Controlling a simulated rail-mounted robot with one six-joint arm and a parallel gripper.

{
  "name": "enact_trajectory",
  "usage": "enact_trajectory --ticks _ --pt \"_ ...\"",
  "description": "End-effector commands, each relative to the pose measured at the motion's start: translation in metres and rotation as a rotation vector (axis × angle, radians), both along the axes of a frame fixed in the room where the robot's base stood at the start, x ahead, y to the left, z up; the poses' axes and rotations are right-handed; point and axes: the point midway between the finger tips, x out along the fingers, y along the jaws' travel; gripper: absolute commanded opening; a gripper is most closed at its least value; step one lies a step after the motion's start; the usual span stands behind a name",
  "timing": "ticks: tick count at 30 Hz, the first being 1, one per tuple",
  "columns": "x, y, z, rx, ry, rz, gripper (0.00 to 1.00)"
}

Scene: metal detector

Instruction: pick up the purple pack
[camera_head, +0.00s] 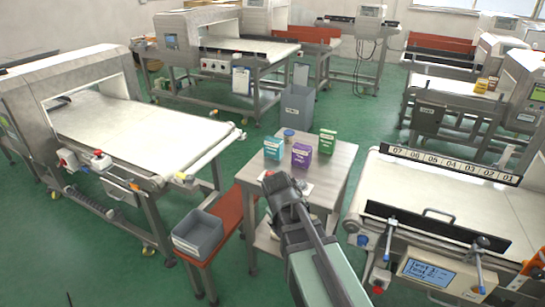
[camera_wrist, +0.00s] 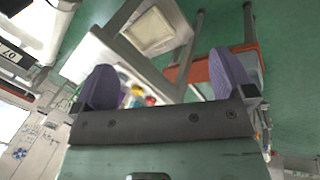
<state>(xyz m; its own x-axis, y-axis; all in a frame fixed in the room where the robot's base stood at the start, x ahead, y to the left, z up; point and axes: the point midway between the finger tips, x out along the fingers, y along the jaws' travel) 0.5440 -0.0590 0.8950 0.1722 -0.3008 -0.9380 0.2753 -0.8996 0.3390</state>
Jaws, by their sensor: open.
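The purple pack (camera_head: 301,155) stands upright on a small grey table (camera_head: 343,165) in the head view. A teal pack (camera_head: 273,148) stands to its left and a green pack (camera_head: 327,141) to its right and behind. My gripper (camera_head: 275,182) appears in front of the table's left side, apart from the packs. In the wrist view my gripper (camera_wrist: 166,76) has its two purple-padded fingers wide apart with nothing held between them. Small coloured items show beyond the left finger there, too small to identify.
A blue round item (camera_head: 289,135) is behind the packs. A red bench (camera_head: 222,238) with a grey bin (camera_head: 198,233) stands left of the table. Conveyor machines flank it: a left belt (camera_head: 130,125) and a right belt (camera_head: 450,195). A tall grey bin (camera_head: 297,105) stands behind.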

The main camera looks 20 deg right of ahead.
Motion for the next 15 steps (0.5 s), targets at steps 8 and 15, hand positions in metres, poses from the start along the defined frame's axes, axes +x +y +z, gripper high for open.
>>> enact_trajectory --ticks 8,15 --pt "0.267 -0.129 -0.061 -1.255 0.312 0.981 1.00" --pt "0.333 -0.134 -0.042 -1.686 0.688 1.282 1.00"
